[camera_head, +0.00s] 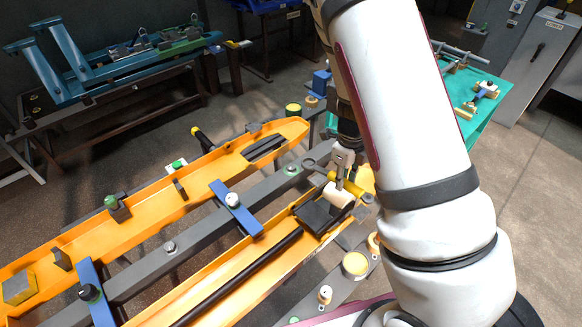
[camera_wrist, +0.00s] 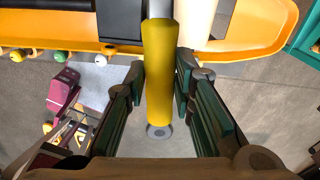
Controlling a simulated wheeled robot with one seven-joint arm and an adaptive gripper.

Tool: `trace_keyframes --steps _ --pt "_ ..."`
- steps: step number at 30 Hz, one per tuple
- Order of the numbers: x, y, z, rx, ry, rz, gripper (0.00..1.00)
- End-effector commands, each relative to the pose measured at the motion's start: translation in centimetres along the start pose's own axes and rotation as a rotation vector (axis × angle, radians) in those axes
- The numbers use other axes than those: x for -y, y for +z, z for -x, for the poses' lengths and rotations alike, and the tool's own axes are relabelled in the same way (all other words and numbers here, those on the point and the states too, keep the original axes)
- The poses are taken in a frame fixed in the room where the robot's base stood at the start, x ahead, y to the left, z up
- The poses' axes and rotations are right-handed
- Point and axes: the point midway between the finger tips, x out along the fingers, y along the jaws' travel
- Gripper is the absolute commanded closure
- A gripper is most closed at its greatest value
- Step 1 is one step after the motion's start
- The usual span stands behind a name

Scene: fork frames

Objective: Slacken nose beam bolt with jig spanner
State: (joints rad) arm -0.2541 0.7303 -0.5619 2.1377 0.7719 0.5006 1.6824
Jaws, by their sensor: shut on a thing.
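My gripper (camera_head: 347,172) is over the nose end of the orange fork frame (camera_head: 290,130). In the wrist view my gripper (camera_wrist: 160,85) has its fingers on either side of the spanner's yellow handle (camera_wrist: 160,65), which also shows in the head view (camera_head: 352,187). The handle's near end has a small grey ring (camera_wrist: 159,131). A grey ring (camera_head: 309,163), apparently the spanner's head, shows left of my gripper, near a pale bolt head (camera_head: 291,170) on the grey middle beam (camera_head: 200,228). I cannot tell whether ring and bolt touch. The wrist view cuts off the spanner's far end.
A cream cylinder (camera_head: 338,195) and a black block (camera_head: 318,216) sit close beside my gripper. Blue crossbars (camera_head: 222,191) span the frame. A teal table (camera_head: 480,95) stands behind at right, a blue frame on a stand (camera_head: 75,65) at back left.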

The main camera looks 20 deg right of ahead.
Motion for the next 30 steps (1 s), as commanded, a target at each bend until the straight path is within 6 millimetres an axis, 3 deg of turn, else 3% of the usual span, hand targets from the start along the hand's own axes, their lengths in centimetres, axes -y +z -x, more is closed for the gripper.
trace_keyframes --steps 10,21,25,30 --pt "0.1 0.5 -0.2 0.001 0.0 0.0 1.0" --pt "2.0 8.8 -4.0 0.002 0.002 -0.078 1.0" --pt "2.1 10.1 -4.5 0.001 0.004 -0.1 1.0" --pt "2.0 10.4 -4.5 0.0 0.004 -0.107 1.0"
